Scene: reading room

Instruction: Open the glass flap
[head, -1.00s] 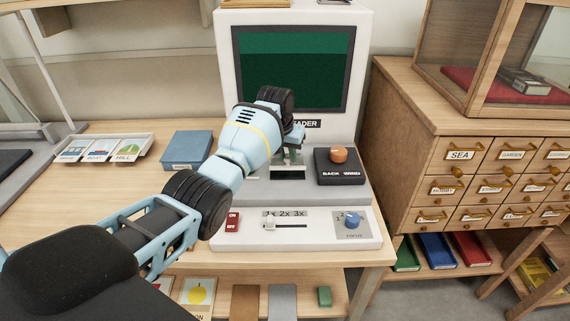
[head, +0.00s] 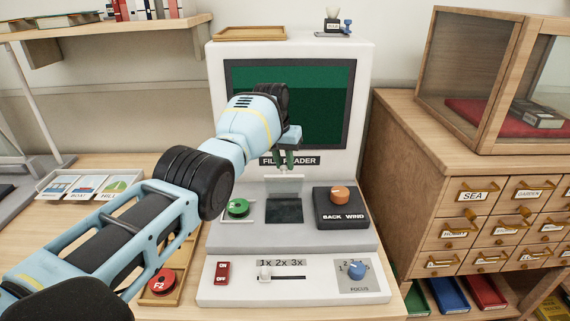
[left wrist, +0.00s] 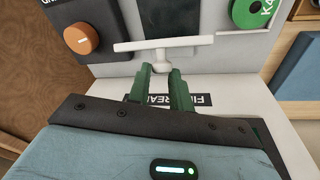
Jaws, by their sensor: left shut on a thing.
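The glass flap (head: 284,183) is a clear pane with a pale front bar, on the white film reader (head: 222,120). It appears tilted up above the dark film gate (head: 284,211). In the left wrist view, the flap's white bar (left wrist: 150,46) crosses the picture, with a small round knob beneath it. My left gripper (head: 288,158) is in front of the reader's label, below the screen. Its green fingers (left wrist: 161,85) are shut on the flap's knob, which they partly hide. My right gripper is not in view.
A green reel (head: 238,207) sits left of the gate and an orange-knobbed BACK WIND box (head: 341,209) right of it. The switch, slider and blue focus knob (head: 356,270) are in front. A red reel (head: 161,282) lies left. A drawer cabinet (head: 402,170) stands at right.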

